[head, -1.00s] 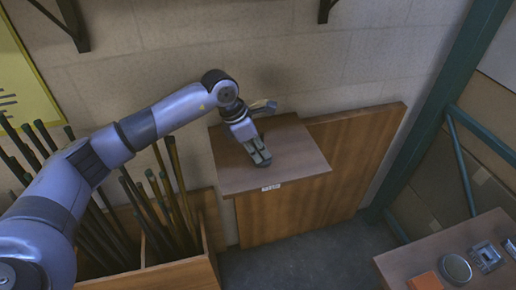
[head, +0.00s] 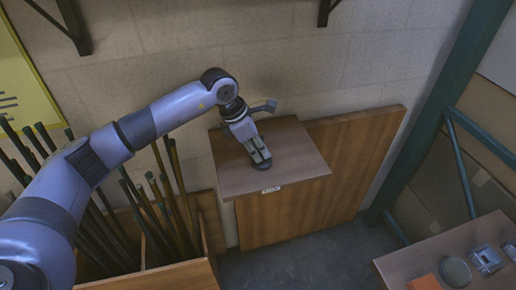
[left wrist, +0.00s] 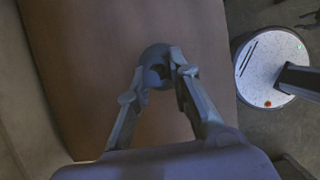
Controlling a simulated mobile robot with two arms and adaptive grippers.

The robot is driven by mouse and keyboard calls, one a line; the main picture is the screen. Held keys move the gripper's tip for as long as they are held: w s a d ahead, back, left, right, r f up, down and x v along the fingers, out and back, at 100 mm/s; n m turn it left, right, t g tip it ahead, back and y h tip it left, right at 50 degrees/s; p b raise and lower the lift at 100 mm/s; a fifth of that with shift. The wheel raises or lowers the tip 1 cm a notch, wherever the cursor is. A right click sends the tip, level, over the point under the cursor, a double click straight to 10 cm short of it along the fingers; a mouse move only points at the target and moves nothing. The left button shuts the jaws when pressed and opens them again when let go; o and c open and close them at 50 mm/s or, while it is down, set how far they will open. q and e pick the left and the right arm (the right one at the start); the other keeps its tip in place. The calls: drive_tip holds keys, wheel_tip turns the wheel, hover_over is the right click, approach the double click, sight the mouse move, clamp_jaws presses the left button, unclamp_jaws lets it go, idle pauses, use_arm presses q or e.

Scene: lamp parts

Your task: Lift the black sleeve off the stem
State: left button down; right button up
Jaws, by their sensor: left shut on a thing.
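My left gripper (head: 259,157) points down over the small wooden table at the wall. In the left wrist view its two fingers (left wrist: 160,68) are shut on a small dark part, the black sleeve (left wrist: 157,73), largely hidden between the fingertips. Behind the fingertips a round dark grey base (left wrist: 153,52) shows on the brown top; it also peeks out below the gripper in the head view (head: 263,166). The stem is hidden by the fingers and sleeve. I cannot tell whether the sleeve is still around it. My right gripper is not in view.
The wooden tabletop (head: 295,150) is otherwise clear, with a small white label on its front edge. A wooden bin (head: 180,275) of dark rods stands at left. A second table (head: 430,255) at lower right holds an orange block, a round dish and a metal part.

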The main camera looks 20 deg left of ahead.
use_arm(q)
drive_tip(key=shift+r, duration=0.1)
drive_tip(key=shift+r+p, duration=0.9)
drive_tip(key=shift+r, duration=1)
drive_tip(key=shift+r, duration=0.1)
drive_tip(key=shift+r+p, duration=0.9)
drive_tip(key=shift+r, duration=1)
drive_tip(key=shift+r, duration=0.1)
drive_tip(key=shift+r, duration=0.65)
